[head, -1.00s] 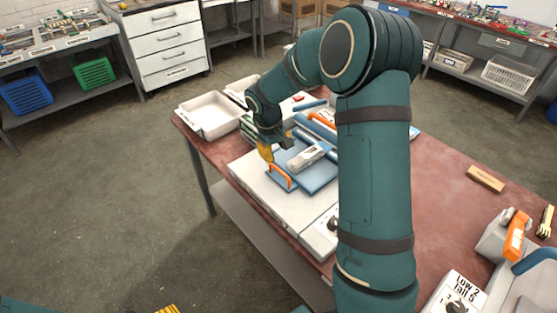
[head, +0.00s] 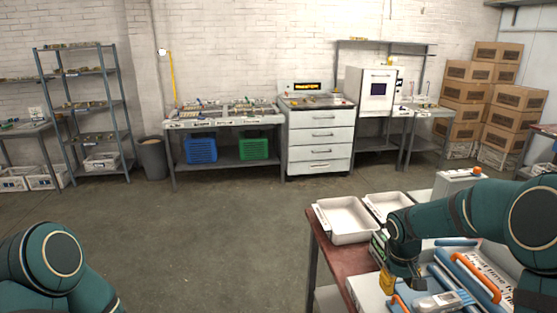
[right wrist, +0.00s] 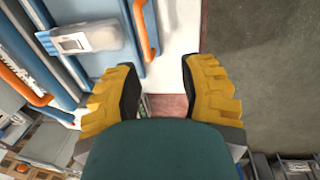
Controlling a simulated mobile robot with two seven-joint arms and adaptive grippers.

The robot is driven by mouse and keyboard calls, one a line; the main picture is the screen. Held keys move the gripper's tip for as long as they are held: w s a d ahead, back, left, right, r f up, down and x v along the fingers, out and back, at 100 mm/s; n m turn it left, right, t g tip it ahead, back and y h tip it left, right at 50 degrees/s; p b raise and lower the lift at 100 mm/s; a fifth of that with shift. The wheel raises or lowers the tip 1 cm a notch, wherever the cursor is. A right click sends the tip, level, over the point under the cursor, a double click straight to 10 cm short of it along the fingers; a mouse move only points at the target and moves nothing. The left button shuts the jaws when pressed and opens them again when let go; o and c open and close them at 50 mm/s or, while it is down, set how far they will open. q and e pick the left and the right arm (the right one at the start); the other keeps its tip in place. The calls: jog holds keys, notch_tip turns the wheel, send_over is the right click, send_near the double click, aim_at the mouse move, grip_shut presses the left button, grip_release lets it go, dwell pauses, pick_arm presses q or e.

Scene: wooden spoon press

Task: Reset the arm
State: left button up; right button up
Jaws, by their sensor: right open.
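My right arm (head: 465,215) is teal and reaches in from the right in the head view. Its yellow-padded gripper (head: 388,282) points down beside the blue press with orange handles (head: 475,277). In the right wrist view the gripper (right wrist: 160,78) has its two fingers wide apart with nothing between them. An orange handle (right wrist: 145,30) and a blue plate with a grey latch block (right wrist: 85,40) lie to the left of the fingers there. My left arm (head: 50,265) shows at the lower left of the head view; its gripper is out of sight.
Two white trays (head: 347,222) stand on the red-brown table (head: 322,240) behind the press. Open floor (head: 220,245) lies left of the table. A drawer cabinet (head: 319,140), a workbench (head: 222,120) and stacked boxes (head: 497,100) line the far wall.

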jog(key=s+a+f+y, duration=0.2)
jog(key=s+a+f, duration=0.1)
jog(key=a+f, duration=0.45)
jog(key=s+a+f+y, duration=0.2)
jog(key=s+a+f, duration=0.1)
jog(key=a+f, duration=0.5)
pick_arm(q)
jog(key=c, duration=0.7)
jog(key=shift+a, duration=0.1)
jog(key=shift+c, duration=0.2)
pick_arm(e)
jog(key=s+a+f+m+t+y, duration=0.1)
jog(key=s+a+f+m, duration=0.2)
jog(key=s+a, duration=0.6)
notch_tip(320, 180, down, 2)
jog(key=shift+s+a+f+y, duration=0.1)
jog(key=shift+s+a+y, duration=0.25)
jog(key=shift+s, duration=0.75)
